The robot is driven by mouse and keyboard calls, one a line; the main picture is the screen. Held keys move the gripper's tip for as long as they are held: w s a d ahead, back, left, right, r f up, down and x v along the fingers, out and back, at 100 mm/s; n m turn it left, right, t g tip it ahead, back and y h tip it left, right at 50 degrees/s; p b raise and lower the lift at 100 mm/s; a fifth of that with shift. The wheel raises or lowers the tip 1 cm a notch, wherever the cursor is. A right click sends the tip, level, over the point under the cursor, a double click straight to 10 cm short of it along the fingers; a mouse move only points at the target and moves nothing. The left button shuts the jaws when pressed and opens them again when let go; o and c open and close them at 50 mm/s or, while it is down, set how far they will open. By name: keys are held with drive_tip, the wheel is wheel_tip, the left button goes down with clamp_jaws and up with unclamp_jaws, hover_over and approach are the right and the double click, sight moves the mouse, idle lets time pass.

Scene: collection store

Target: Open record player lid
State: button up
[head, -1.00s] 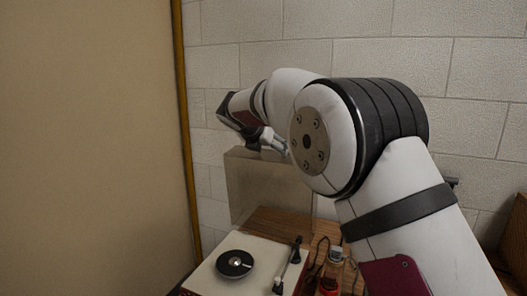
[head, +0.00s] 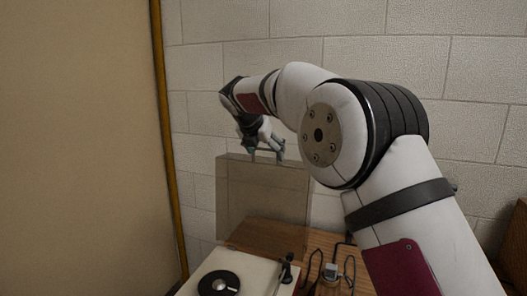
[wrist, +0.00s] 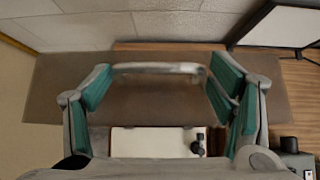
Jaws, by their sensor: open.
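The record player (head: 250,274) has a white deck with a black platter (head: 218,284) and a tonearm at its right. Its see-through brownish lid (head: 240,205) stands raised, roughly upright, at the back of the deck. My gripper (head: 266,157) points down at the lid's top edge. In the wrist view my gripper (wrist: 160,86) is open, with teal pads left and right of a pale grey bar-like handle (wrist: 158,68). I cannot tell whether the pads touch it. Part of the white deck (wrist: 150,142) shows below the lid in the wrist view.
A wooden surface (head: 320,243) with a small device and black cables lies right of the player. A pale block wall (head: 350,50) stands close behind the lid. A large beige panel (head: 75,150) with a yellow edge fills the left.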

drive_tip(key=shift+r, duration=0.1)
idle(0.3)
drive_tip(key=shift+s+a+r, duration=0.1)
drive_tip(key=shift+s+r, duration=0.1)
drive_tip(key=shift+s, duration=0.05)
drive_tip(key=v, duration=1.1)
drive_tip(key=shift+s, duration=0.15)
drive_tip(key=s+d+m+g, duration=0.2)
drive_tip(key=s+d+m, duration=1.2)
drive_tip(key=s+d, duration=0.4)
drive_tip(key=s+d+f+m+y, duration=0.1)
drive_tip(key=s+f+m, duration=0.3)
drive_tip(key=s+m, duration=0.2)
drive_tip(key=s+d+f+m+y, duration=0.1)
drive_tip(key=s+f+m, duration=0.4)
drive_tip(key=s, duration=0.5)
drive_tip(key=s+d+f+m+y, duration=0.1)
drive_tip(key=s+d+f+m, duration=0.2)
drive_tip(key=s+f+m, duration=0.2)
drive_tip(key=s+m, duration=0.2)
drive_tip(key=s, duration=0.2)
drive_tip(key=shift+f+g, duration=0.2)
drive_tip(key=shift+g, duration=0.2)
